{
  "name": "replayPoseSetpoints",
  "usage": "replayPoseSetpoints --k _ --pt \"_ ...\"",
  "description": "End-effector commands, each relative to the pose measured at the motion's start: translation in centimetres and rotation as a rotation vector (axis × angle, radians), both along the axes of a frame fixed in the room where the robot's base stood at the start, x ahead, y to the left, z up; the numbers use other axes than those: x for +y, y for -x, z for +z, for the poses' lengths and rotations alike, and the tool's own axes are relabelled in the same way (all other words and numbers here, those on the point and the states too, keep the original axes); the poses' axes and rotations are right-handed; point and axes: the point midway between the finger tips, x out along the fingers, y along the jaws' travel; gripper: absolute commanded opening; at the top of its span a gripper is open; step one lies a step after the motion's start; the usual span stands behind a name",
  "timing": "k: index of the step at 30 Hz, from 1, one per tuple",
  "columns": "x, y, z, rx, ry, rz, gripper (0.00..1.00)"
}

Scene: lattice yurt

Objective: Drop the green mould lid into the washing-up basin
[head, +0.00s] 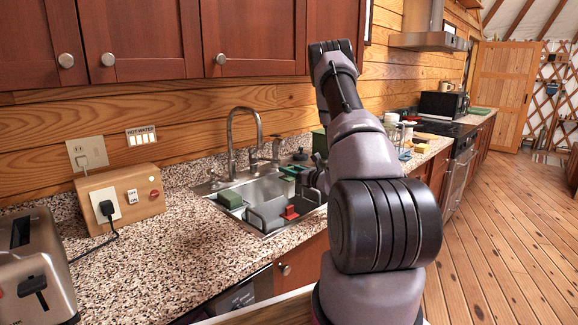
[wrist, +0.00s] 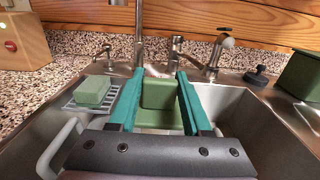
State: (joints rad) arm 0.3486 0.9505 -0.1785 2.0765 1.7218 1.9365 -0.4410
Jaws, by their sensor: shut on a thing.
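My gripper (wrist: 158,78) is shut on the green mould lid (wrist: 162,100), which sits between its two teal fingers in the wrist view. The lid hangs over the steel sink. In the head view my gripper (head: 292,170) shows beside the arm at the sink's right side, and the lid is not clearly visible there. The grey washing-up basin (head: 258,219) stands in the front of the sink, with a red thing (head: 290,212) showing at it. In the wrist view a pale grey looped edge (wrist: 60,145) shows at lower left, partly hidden by my gripper.
A green block (wrist: 93,90) lies on a grey rack (wrist: 75,104) at the sink's left rim. The tap (head: 232,140) rises behind the sink. A dark stopper (wrist: 257,76) and a green box (wrist: 302,75) are at the right. A toaster (head: 35,285) stands far left.

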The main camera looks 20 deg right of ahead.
Motion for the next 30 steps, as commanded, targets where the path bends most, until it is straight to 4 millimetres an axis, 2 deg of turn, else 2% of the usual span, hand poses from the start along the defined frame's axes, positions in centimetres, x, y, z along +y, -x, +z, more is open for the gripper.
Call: replayPoseSetpoints --k 7,8,9,10,22,26,30 --pt "0.0 0.0 0.0 0.000 0.000 0.000 0.00" --pt "0.0 0.0 0.0 0.000 0.000 0.000 0.60" --pt "0.0 0.0 0.0 0.000 0.000 0.000 0.75" --pt "0.0 0.0 0.0 0.000 0.000 0.000 0.84" --pt "-0.3 0.6 -0.1 0.001 -0.001 -0.002 0.84" --pt "-1.0 2.4 -0.1 0.002 -0.002 -0.004 0.84" --pt "-2.1 5.2 -0.1 0.002 -0.002 -0.005 0.84"
